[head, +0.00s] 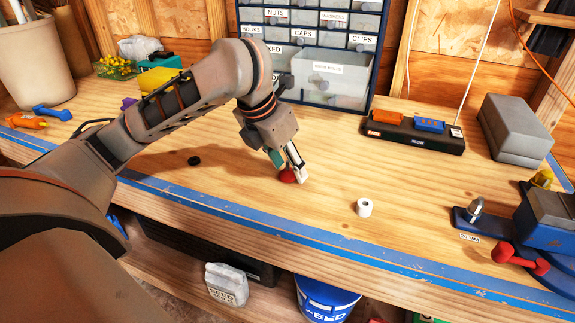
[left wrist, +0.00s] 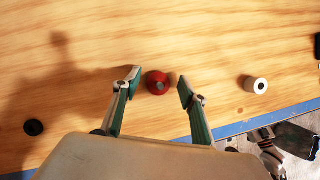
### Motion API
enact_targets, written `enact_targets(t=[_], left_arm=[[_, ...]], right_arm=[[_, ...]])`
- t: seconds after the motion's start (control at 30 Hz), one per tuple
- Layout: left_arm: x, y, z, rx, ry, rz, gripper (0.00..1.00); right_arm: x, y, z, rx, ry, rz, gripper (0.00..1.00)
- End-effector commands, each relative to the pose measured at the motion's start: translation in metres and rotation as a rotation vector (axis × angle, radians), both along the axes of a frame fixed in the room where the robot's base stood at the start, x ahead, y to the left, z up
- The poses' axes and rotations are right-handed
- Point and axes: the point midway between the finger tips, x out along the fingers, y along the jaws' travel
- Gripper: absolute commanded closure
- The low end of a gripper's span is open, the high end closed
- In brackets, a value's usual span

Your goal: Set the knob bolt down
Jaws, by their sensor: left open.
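A red round knob (head: 287,176), which I take to be the knob bolt, rests on the wooden workbench top. In the left wrist view the red knob (left wrist: 158,82) lies between my left fingertips, with a gap on each side. A small dark hole or stud end shows at its middle. My left gripper (head: 290,172) is open, low over the bench around the knob; in the left wrist view its two fingers (left wrist: 158,80) stand apart. In the head view the fingers partly hide the knob. My right gripper is not in view.
A white ring (head: 364,208) stands to the right and a black knob (head: 194,161) to the left. Behind is a labelled drawer cabinet (head: 322,69). A charger strip (head: 414,134), grey box (head: 515,129) and blue vise (head: 545,235) are at the right. Bare bench surrounds the knob.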

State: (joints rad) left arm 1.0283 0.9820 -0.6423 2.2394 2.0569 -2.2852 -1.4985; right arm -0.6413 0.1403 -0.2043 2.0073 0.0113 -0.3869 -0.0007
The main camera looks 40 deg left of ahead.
Motion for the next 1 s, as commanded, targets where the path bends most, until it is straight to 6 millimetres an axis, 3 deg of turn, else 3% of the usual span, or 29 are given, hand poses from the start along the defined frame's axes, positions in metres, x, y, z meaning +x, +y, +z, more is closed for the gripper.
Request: enact_targets(t=[0.23,0.53,0.7,1.0], left_arm=[[-0.015,0.004,0.047,0.003,-0.011,0.001,0.57],[-0.037,0.008,0.097,0.002,-0.005,0.001,0.57],[-0.044,0.008,0.109,0.001,-0.001,0.000,0.57],[-0.045,0.009,0.110,0.001,0.001,0.000,0.57]], right_arm=[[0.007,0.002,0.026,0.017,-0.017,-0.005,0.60],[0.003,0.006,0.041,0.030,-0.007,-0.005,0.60],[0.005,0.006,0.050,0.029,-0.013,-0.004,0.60],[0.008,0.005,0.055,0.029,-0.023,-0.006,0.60]])
